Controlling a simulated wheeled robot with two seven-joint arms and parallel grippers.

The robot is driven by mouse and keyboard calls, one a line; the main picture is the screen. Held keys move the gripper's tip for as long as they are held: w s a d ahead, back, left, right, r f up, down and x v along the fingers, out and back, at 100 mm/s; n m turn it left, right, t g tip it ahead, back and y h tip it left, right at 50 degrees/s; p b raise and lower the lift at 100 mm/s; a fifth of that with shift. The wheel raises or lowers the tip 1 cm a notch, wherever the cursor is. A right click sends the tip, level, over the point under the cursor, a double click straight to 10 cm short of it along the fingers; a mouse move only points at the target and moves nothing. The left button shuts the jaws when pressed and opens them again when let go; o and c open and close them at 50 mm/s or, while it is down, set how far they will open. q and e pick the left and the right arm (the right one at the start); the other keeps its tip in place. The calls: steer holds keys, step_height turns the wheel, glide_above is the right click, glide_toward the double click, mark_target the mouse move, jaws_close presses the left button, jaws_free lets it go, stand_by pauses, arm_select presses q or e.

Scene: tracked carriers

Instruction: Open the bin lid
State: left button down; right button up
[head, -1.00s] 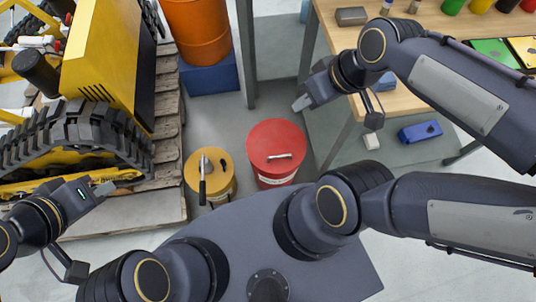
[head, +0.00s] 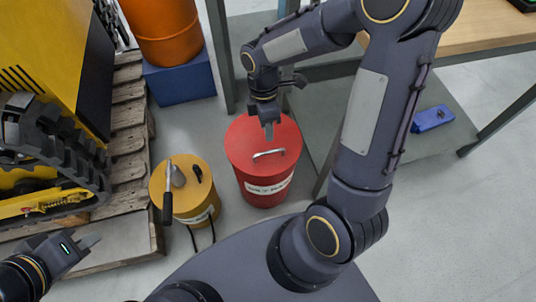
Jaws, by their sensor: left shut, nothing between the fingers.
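The red bin (head: 246,194) stands on the floor in the middle of the head view, with a label on its front. Its round red lid (head: 243,146) is closed and carries a metal handle (head: 269,154). My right gripper (head: 269,131) points down over the lid, just behind the handle in the picture. I cannot tell whether it touches the lid, or whether its fingers are open or shut. Nothing shows held in it. My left gripper (head: 88,242) is shut and empty at the lower left, well away from the bin.
A yellow drum (head: 207,185) with a black-gripped tool on top stands left of the bin. Behind are an orange barrel (head: 168,26) on a blue block (head: 181,79) and a workbench (head: 488,29). A yellow tracked machine (head: 50,52) is on the left.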

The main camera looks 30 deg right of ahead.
mark_target(269, 151)
steer(key=f+b, duration=0.1)
steer(key=f, duration=0.1)
steer(key=s+f+b, duration=0.1)
steer(key=f, duration=0.2)
steer(key=f+b, duration=0.1)
steer(key=f, duration=0.1)
steer(key=shift+s+a+f, duration=0.15)
steer(key=shift+s+f, duration=0.05)
steer(key=shift+f, duration=0.15)
jaws_close()
